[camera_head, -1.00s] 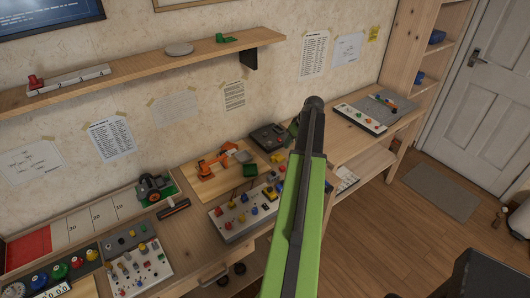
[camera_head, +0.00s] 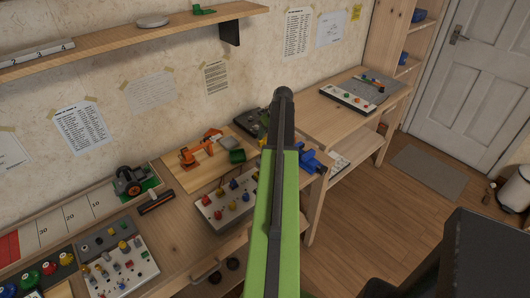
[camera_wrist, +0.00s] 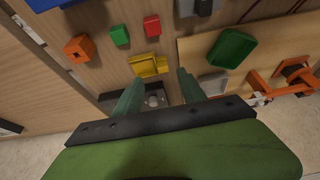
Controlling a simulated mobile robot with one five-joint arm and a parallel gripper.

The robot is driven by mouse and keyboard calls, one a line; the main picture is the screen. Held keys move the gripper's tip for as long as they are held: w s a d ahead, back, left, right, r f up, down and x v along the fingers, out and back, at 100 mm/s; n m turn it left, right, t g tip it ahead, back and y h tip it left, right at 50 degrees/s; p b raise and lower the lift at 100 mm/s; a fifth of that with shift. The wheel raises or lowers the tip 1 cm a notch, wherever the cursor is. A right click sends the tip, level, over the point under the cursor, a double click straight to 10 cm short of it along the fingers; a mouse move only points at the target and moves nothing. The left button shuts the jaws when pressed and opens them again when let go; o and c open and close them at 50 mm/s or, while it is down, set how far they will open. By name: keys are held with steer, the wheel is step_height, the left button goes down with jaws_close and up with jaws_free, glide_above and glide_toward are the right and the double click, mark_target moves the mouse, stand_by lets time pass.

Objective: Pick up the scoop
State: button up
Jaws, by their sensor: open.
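A small yellow piece with a hollow, scoop-like shape (camera_wrist: 148,65) lies on the wooden bench in the wrist view. It looks most like the scoop, but I cannot be sure. My gripper (camera_wrist: 160,77) is open, with its two green fingers pointing towards the bench. The yellow piece lies just beyond the fingertips, a little left of the gap, with nothing held between them. In the head view my green arm hides the gripper and this part of the bench.
Near the yellow piece lie a red block (camera_wrist: 152,25), a green block (camera_wrist: 120,35) and an orange block (camera_wrist: 79,48). A green tray (camera_wrist: 232,47) and orange toy arm (camera_head: 200,146) sit on a board. A blue object (camera_head: 310,160) stands at the bench's right.

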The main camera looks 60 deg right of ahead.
mark_target(262, 142)
steer(key=shift+x, duration=0.8)
steer(key=b+x, duration=0.5)
steer(key=shift+w+a, duration=0.1)
steer(key=shift+w, duration=0.05)
steer(key=shift+r, duration=0.15)
steer(key=shift+c, duration=0.3)
jaws_close()
